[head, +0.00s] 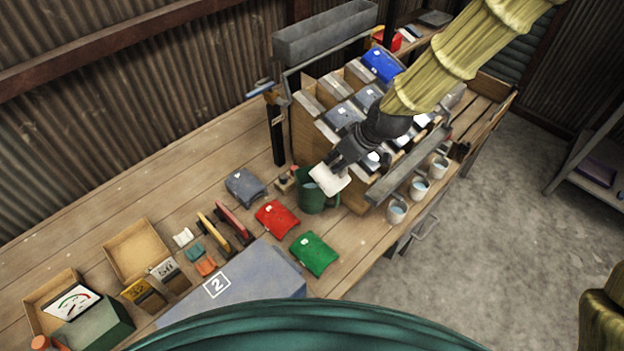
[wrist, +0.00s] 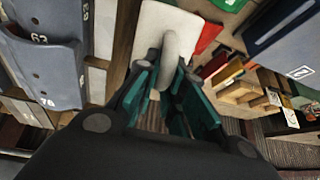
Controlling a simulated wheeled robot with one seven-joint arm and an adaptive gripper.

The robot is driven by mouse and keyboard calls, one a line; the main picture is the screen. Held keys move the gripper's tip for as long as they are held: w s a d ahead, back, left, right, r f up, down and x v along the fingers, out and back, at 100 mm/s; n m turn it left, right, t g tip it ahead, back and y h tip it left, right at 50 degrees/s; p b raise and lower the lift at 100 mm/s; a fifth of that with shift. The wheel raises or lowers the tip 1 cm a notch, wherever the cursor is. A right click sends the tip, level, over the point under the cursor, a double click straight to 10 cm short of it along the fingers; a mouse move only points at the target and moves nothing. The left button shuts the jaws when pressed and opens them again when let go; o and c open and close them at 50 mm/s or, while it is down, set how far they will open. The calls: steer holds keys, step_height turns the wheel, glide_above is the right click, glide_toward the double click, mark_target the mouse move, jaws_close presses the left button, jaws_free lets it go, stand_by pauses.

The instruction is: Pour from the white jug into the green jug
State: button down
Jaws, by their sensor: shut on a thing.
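The white jug (head: 331,179) is held in my gripper (head: 346,162), at the right side of the green jug's mouth. It looks tilted toward the green jug; I cannot tell whether the rims touch. In the wrist view the white jug (wrist: 172,28) fills the top middle, and its handle is between the teal fingers of my gripper (wrist: 172,82). The green jug (head: 308,198) stands upright on the wooden bench, partly hidden by the white jug. No falling stream can be made out.
A wooden rack of grey and blue bins (head: 342,114) stands right behind the jugs. A red folded piece (head: 277,218) and a green one (head: 314,253) lie in front. Several white cups (head: 397,211) line the right edge. The bench's back left is clear.

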mark_target(347, 183)
steer(key=shift+s+d+f+t+y+b, duration=0.15)
steer(key=shift+s+d+t+y+b, duration=0.3)
steer(key=shift+b, duration=0.7)
steer(key=shift+s+d+f+t+y+b, duration=0.15)
steer(key=shift+d+t+y+b, duration=0.25)
steer(key=shift+y+b, duration=0.55)
steer(key=shift+s+d+r+t+b, duration=0.15)
steer(key=shift+t+b, duration=0.1)
steer(key=shift+b, duration=0.15)
steer(key=shift+f+y+b, duration=0.3)
steer(key=shift+f+b, duration=0.15)
steer(key=shift+b, duration=0.45)
steer(key=b, duration=0.1)
steer(key=t+b, duration=0.1)
steer(key=b, duration=0.1)
steer(key=shift+s+d+f+y, duration=0.15)
steer(key=shift+f+y, duration=0.2)
steer(key=shift+y, duration=0.05)
steer(key=y+b, duration=0.1)
steer(key=b, duration=0.2)
steer(key=f+t+y+b, duration=0.1)
steer(key=b, duration=0.2)
steer(key=shift+s+d+f+t, duration=0.15)
steer(key=shift+s+d+t, duration=0.05)
steer(key=shift+d+t, duration=0.1)
steer(key=shift+b, duration=0.3)
steer(key=shift+y, duration=0.3)
steer(key=shift+d, duration=0.1)
